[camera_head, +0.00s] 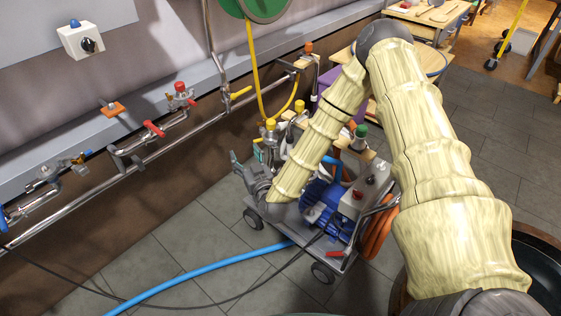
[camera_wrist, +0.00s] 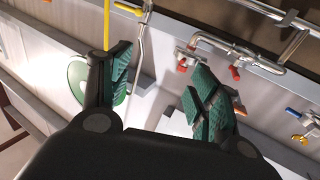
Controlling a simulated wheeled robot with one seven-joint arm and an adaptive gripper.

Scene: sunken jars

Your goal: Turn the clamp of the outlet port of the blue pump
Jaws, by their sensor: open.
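The blue pump (camera_head: 318,197) sits on a low wheeled cart (camera_head: 252,217) in the middle of the head view, partly covered by my sleeved forearm. My gripper (camera_head: 238,164) is at the cart's left end, to the left of the blue pump body. In the wrist view my gripper (camera_wrist: 160,92) has its two green-padded fingers spread wide, with nothing between them. The wrist view looks past the fingers to the wall and its pipes; the pump is not in it. I cannot make out the outlet port or its clamp; my arm hides part of that area.
Wall pipes with a red-handled valve (camera_head: 154,129) run along the left. A blue hose (camera_head: 205,269) and dark cables cross the floor. An orange hose (camera_head: 376,232) hangs at the cart's right. A large dark round vessel (camera_head: 540,262) stands lower right. Floor at front left is mostly clear.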

